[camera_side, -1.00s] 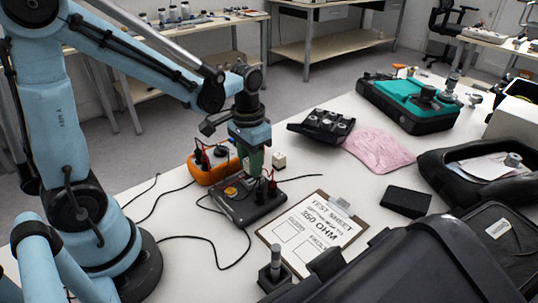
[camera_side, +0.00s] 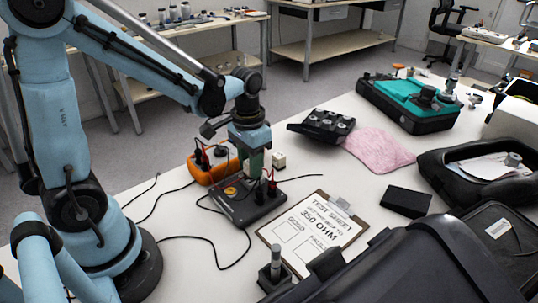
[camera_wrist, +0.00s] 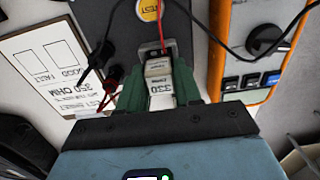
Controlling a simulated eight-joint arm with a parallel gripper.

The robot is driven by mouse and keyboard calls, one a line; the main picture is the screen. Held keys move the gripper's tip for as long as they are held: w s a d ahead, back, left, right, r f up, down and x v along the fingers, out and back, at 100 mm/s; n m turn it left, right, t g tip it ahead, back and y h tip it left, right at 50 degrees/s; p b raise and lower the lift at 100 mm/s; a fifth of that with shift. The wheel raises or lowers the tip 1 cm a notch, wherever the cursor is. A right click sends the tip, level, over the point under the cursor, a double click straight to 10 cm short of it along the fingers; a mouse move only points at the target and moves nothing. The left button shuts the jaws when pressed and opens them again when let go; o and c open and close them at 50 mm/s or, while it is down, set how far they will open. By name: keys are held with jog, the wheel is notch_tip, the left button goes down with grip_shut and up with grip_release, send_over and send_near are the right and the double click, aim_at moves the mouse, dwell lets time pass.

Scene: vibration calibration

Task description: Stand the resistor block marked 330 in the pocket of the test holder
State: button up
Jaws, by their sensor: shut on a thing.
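My gripper (camera_side: 253,170) is low over the black test holder (camera_side: 240,205) in the side view. In the wrist view its green fingers (camera_wrist: 159,72) are shut on a pale block (camera_wrist: 160,86) with marking that looks like 330. The block's lower part is hidden, and I cannot tell whether it sits in the pocket or just above it. The holder, in the wrist view (camera_wrist: 120,25), has a round yellow TEST button (camera_wrist: 150,9) and red and black leads beside the fingers.
An orange meter (camera_side: 205,168) stands behind the holder, with a small white block (camera_side: 279,160) at its right. A clipboard with a 350 OHM test sheet (camera_side: 312,232) lies to the front right. Cables cross the table. A black tray (camera_side: 322,128) and pink cloth (camera_side: 378,150) lie farther back.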

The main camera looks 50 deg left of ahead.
jog(key=shift+f, duration=0.6)
jog(key=o, duration=1.5)
jog(key=shift+r, duration=4)
jog(key=s+d+t, duration=0.1)
jog(key=t, duration=0.1)
jog(key=s+r+t, duration=0.1)
jog(key=t, duration=0.1)
jog(key=s+d+r+t, duration=0.1)
jog(key=s+t, duration=0.1)
jog(key=t, duration=0.1)
jog(key=shift+d, duration=0.35)
